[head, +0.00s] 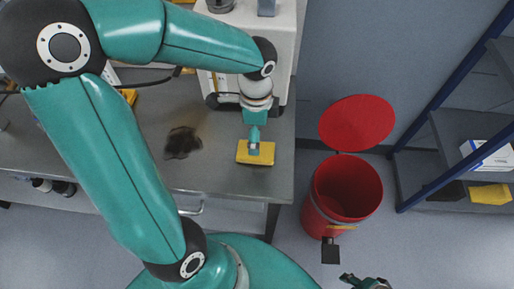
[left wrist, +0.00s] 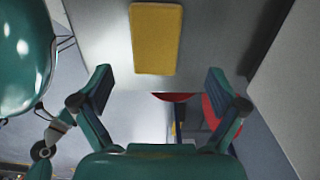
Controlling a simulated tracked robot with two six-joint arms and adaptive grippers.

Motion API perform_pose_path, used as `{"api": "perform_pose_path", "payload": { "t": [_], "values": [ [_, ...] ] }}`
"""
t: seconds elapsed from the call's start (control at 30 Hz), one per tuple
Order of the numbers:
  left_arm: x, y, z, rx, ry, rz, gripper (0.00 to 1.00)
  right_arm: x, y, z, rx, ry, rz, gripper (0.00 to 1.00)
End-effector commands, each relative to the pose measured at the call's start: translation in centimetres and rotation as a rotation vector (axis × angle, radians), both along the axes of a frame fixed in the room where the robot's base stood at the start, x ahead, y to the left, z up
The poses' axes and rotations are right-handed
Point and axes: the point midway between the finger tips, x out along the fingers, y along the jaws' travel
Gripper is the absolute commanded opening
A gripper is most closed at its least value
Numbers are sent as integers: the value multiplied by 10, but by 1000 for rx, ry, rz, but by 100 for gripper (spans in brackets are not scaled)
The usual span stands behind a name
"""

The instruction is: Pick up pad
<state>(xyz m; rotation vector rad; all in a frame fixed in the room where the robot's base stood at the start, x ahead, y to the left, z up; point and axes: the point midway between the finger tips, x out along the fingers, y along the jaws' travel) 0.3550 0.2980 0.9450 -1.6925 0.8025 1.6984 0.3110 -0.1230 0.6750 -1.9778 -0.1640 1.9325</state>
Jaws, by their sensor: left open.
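A flat yellow pad (head: 262,158) lies on the grey workbench near its right front corner in the head view. In the left wrist view the yellow pad (left wrist: 155,40) lies ahead at the top middle, beyond my fingertips. My left gripper (head: 254,142) is over the pad's rear part in the head view. In the left wrist view my left gripper (left wrist: 160,82) has its two fingers wide apart with nothing between them. Part of my right gripper (head: 364,283) shows at the bottom edge of the head view; its jaws are not clear.
A dark brown smudge (head: 182,142) marks the workbench (head: 215,172) left of the pad. A white machine (head: 285,50) stands behind. A red bin (head: 314,205) with its lid open stands right of the bench. A shelf at right holds a white box (head: 488,155) and a yellow item (head: 490,194).

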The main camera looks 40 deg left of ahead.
Motion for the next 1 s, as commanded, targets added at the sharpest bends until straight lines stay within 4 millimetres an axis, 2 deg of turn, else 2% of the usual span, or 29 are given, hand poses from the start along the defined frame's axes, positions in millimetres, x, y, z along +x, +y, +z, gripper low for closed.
{"api": "perform_pose_path", "payload": {
  "t": [0.27,0.5,0.6,0.87,1.0],
  "values": [
    [-2,0,-21,0,2,3,97,0,0,1,0,0,0,39],
    [-5,-3,-55,0,4,2,97,0,0,1,0,0,0,39],
    [-4,-3,-63,-1,1,4,97,0,0,1,0,0,0,39],
    [-4,-3,-66,0,-1,3,97,0,0,1,0,0,0,39],
    [-4,-3,-65,0,-1,3,75,0,0,1,0,0,0,39]
  ]
}}
